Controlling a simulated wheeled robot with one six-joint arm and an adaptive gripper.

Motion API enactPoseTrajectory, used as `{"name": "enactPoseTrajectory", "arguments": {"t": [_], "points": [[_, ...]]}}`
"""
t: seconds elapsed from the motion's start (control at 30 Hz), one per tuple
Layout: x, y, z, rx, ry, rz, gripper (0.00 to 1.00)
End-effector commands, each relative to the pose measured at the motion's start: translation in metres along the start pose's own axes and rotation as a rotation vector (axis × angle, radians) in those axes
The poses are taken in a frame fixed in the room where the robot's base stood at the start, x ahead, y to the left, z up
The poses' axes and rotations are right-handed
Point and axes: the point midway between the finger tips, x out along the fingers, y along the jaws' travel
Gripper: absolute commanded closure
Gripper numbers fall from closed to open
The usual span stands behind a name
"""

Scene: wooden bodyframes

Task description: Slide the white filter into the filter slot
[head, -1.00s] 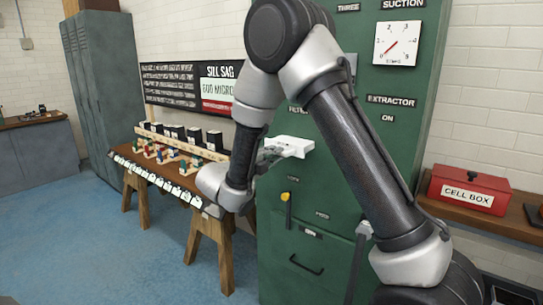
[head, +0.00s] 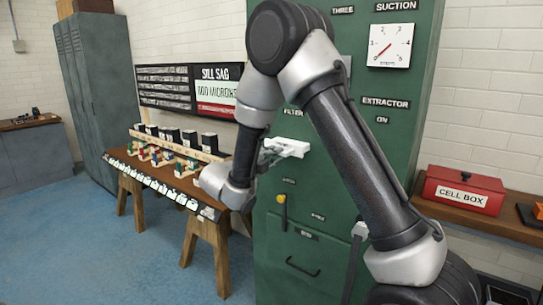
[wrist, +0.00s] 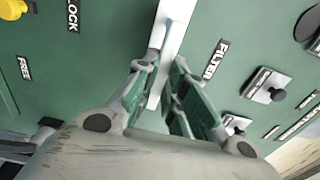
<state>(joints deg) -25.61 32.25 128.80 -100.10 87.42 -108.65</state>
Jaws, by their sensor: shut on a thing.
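The white filter (head: 290,146) is a flat white block held up against the front of the green cabinet (head: 335,225). It also shows in the wrist view as a white strip (wrist: 178,35) running up from between the fingers. My gripper (head: 266,154) is shut on its near end; in the wrist view the two fingers (wrist: 166,75) close on either side of it. The FILTER label (wrist: 216,58) is on the green face to the right of the filter. The slot opening is not visible, and I cannot tell whether the filter's far end has entered it.
In the wrist view, dark knobs on plates (wrist: 270,90) lie right of the fingers and a yellow handle (wrist: 12,8) lies at upper left. A workbench (head: 165,170) with small parts stands left of the cabinet. A red cell box (head: 462,190) sits on a right-hand shelf.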

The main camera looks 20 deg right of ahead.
Motion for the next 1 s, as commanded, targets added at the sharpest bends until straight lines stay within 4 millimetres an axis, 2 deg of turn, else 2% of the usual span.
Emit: {"name": "enactPoseTrajectory", "arguments": {"t": [1.0], "points": [[0.026, 0.000, 0.000, 0.001, 0.000, 0.000, 1.00]]}}
